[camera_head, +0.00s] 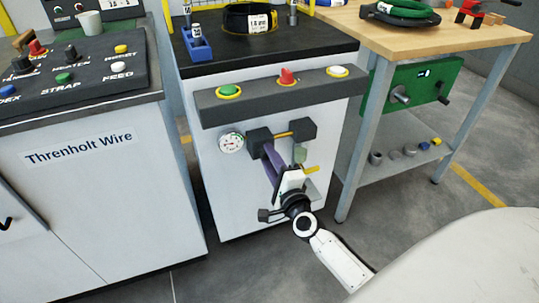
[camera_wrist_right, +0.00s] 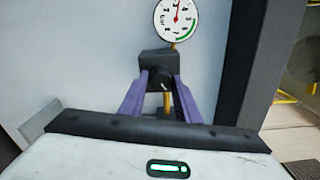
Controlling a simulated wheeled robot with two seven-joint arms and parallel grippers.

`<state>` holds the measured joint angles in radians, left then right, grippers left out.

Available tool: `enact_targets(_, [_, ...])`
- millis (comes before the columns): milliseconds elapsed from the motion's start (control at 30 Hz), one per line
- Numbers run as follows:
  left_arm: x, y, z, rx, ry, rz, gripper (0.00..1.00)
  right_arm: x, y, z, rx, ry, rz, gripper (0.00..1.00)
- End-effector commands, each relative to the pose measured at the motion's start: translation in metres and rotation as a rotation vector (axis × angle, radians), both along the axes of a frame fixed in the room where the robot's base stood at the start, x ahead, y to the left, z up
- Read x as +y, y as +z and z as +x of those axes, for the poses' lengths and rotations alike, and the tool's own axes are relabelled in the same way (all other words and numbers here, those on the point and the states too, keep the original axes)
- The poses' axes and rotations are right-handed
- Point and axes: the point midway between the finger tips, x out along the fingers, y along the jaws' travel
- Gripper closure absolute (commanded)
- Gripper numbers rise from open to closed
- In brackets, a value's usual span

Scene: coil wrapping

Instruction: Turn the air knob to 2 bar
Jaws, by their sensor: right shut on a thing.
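The air knob (camera_wrist_right: 165,76) is a dark round knob on the front of a dark block (camera_wrist_right: 150,61). In the head view the block (camera_head: 259,139) sits on the white cabinet's front, and the knob is hidden behind my fingers. My right gripper (camera_head: 268,152) is shut on the knob. Its purple fingers stand on either side of the knob in the right wrist view (camera_wrist_right: 160,80). A round white gauge (camera_head: 231,143) sits beside the block; it also shows in the right wrist view (camera_wrist_right: 176,18), with a red needle whose exact value I cannot read. My left gripper is not in view.
A dark panel with a green button (camera_head: 229,91), a red switch (camera_head: 287,75) and a white button (camera_head: 338,71) juts out above. A second dark block (camera_head: 302,131) is to the right. A control console (camera_head: 75,75) stands left, a wooden workbench (camera_head: 463,40) right.

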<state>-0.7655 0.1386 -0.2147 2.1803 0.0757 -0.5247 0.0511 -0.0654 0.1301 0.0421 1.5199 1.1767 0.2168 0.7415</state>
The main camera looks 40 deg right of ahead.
Motion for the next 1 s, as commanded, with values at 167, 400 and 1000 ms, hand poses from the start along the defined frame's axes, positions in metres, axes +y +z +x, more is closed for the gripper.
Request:
enact_targets(167, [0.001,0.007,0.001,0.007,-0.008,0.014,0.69,0.000,0.003,0.000,0.041,0.000,-0.164,0.93])
enact_targets(400, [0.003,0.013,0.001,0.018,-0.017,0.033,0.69,0.000,0.003,0.000,0.095,0.000,-0.387,0.93])
enact_targets(1000, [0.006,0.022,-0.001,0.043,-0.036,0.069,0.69,0.001,0.003,0.000,0.207,0.000,-0.856,0.93])
